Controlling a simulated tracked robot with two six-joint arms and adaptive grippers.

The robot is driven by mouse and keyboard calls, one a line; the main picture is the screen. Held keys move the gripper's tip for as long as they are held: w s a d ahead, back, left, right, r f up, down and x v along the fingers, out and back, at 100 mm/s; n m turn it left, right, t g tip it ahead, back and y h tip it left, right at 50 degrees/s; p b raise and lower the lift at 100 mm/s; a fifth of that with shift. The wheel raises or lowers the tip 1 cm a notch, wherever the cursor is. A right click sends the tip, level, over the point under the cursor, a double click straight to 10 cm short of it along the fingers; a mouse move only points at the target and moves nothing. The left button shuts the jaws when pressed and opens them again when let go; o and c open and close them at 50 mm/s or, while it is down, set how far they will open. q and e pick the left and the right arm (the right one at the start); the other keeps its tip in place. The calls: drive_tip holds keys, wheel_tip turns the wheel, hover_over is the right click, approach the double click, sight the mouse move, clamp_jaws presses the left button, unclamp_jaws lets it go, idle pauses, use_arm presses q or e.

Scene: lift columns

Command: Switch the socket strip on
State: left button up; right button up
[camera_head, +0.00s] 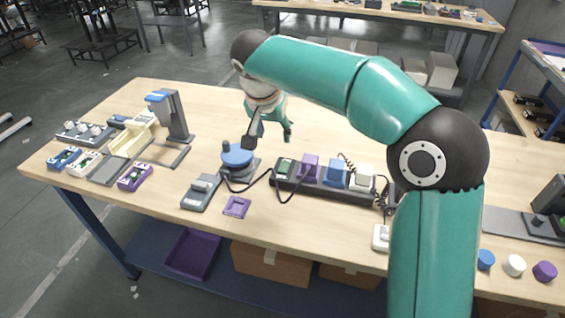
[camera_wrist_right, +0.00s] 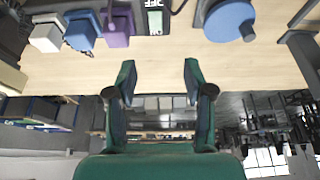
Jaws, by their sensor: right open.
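The dark socket strip (camera_head: 322,190) lies on the workbench with purple (camera_head: 308,167), blue (camera_head: 336,173) and white (camera_head: 363,178) plugs in a row. At its left end is a green switch (camera_head: 284,167). In the right wrist view the switch (camera_wrist_right: 155,20) shows at the top, with upside-down lettering that looks like OFF. My right gripper (camera_head: 274,131) is open and empty, on the far side of the strip and apart from it. Its two teal fingers (camera_wrist_right: 160,85) are spread in the right wrist view. My left gripper is not in view.
A blue round-topped device (camera_head: 237,156) stands just left of the switch, with a dark cable by the strip. A grey box (camera_head: 201,191) and purple frame (camera_head: 237,207) lie in front. A grey stand (camera_head: 176,115) is further left. The bench behind the strip looks clear.

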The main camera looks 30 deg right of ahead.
sight(284, 164)
drive_tip(key=x, duration=1)
drive_tip(key=p+x, duration=0.1)
drive_tip(key=x, duration=0.4)
drive_tip(key=shift+s+d+f, duration=0.1)
drive_tip(key=shift+d+f, duration=0.2)
drive_tip(key=shift+d, duration=0.15)
drive_tip(key=shift+c, duration=0.2)
